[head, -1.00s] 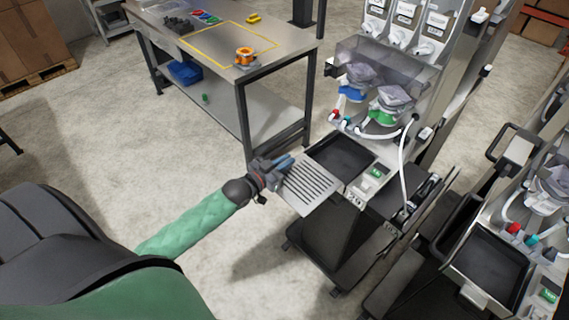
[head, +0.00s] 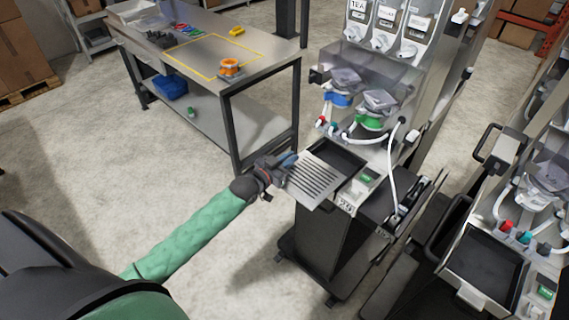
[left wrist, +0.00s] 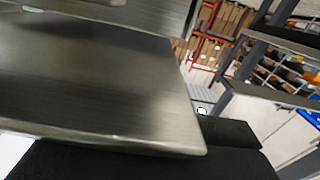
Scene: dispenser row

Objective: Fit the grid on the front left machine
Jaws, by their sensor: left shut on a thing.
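The slotted metal grid (head: 316,181) is held by my left gripper (head: 284,168), which is shut on its left edge in the head view. The grid overlaps the front-left part of the black drip tray recess (head: 341,160) of the machine (head: 365,120); I cannot tell whether it touches the tray. In the left wrist view the grid (left wrist: 95,85) fills much of the left side as a plain grey plate. The fingertips are largely hidden by the grid. My right gripper is not in view.
A second machine with a dark open tray (head: 484,266) stands at the right. A steel workbench (head: 215,50) with an orange roll (head: 230,68) is at the back left. White hoses (head: 391,165) hang beside the tray. The floor left of the machine is clear.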

